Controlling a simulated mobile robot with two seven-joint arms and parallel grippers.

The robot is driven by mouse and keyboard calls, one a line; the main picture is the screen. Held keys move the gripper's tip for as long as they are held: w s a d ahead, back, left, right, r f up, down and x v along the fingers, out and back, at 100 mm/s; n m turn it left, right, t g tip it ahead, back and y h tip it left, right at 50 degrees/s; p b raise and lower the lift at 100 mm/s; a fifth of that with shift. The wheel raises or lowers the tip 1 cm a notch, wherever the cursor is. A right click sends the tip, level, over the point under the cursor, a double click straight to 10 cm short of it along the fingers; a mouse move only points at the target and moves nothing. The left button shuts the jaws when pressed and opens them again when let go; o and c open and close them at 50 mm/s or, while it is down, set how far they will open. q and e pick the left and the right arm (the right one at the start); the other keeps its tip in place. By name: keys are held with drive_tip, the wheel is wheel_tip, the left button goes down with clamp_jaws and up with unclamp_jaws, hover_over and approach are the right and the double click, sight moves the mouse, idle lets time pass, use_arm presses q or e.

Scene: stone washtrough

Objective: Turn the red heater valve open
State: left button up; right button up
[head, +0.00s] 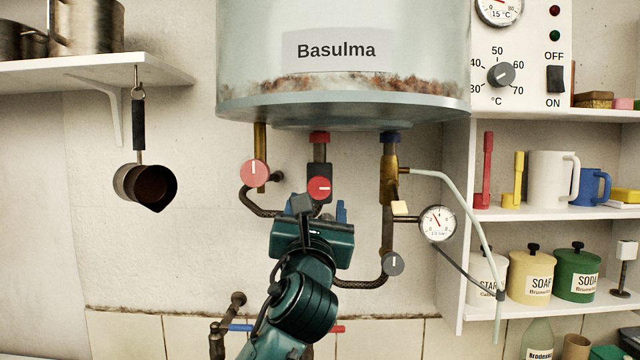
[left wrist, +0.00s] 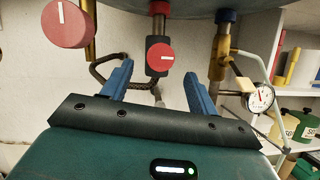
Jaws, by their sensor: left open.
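Two red round knobs sit on pipes under the heater tank. The left red knob (head: 254,173) has a white mark standing vertical; it shows large at the upper left of the left wrist view (left wrist: 68,23). The middle red knob (head: 319,188) is on a dark valve body, with its white mark lying horizontal; it also shows in the left wrist view (left wrist: 161,57). My left gripper (head: 316,210) is open and empty just below the middle knob. In the left wrist view its blue fingers (left wrist: 158,70) stand either side of that knob's line; I see no contact. My right gripper is not in view.
The tank (head: 340,85) hangs above. To the right are a brass pipe (head: 389,180), a pressure gauge (head: 437,223), a grey knob (head: 393,264) and shelves with mugs and tins. A saucepan (head: 145,186) hangs at the left. The wall between pan and pipes is clear.

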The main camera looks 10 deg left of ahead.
sight(319, 191)
use_arm(q)
drive_tip(key=p+x, duration=0.1)
drive_tip(key=x, duration=0.5)
drive_tip(key=shift+w+r, duration=0.15)
drive_tip(key=shift+w, duration=0.2)
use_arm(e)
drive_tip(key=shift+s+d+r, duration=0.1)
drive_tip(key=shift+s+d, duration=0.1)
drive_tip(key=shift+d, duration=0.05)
use_arm(q)
drive_tip(key=shift+c, duration=0.5)
drive_tip(key=c, duration=0.9)
